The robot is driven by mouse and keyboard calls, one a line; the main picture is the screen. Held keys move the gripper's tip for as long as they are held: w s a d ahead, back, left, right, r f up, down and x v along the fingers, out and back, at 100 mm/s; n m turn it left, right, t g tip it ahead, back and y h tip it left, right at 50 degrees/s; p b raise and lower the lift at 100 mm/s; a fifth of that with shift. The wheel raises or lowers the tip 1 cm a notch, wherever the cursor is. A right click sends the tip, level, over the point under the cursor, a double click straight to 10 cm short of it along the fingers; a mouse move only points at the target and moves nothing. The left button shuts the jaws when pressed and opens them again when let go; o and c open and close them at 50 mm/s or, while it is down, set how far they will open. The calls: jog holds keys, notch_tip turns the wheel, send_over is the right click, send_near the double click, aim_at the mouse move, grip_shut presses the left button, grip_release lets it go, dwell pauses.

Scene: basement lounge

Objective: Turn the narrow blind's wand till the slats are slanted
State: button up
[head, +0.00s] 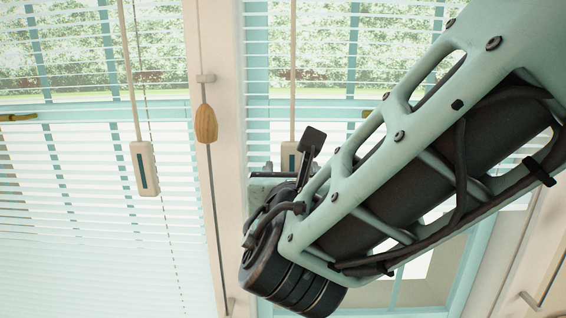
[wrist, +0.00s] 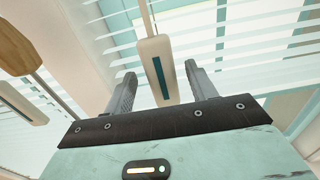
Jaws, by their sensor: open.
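The narrow blind (head: 325,22) hangs at the right in the head view, with the garden showing through gaps between its thin slats. Its wand ends in a cream handle with a dark teal strip, partly hidden behind my gripper in the head view (head: 290,157). In the wrist view the handle (wrist: 154,52) hangs between the two fingers of my gripper (wrist: 163,74), its lower end level with them. The fingers are open, with a gap showing on either side of the handle. My arm covers much of this blind in the head view.
A wider blind (head: 80,170) hangs at the left with a similar wand handle (head: 145,168). A wooden cord knob (head: 206,124) hangs on the cream post (head: 225,200) between the windows. It also shows near the wrist view's left edge (wrist: 14,50).

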jog(key=shift+w, duration=0.3)
jog(key=c, duration=1)
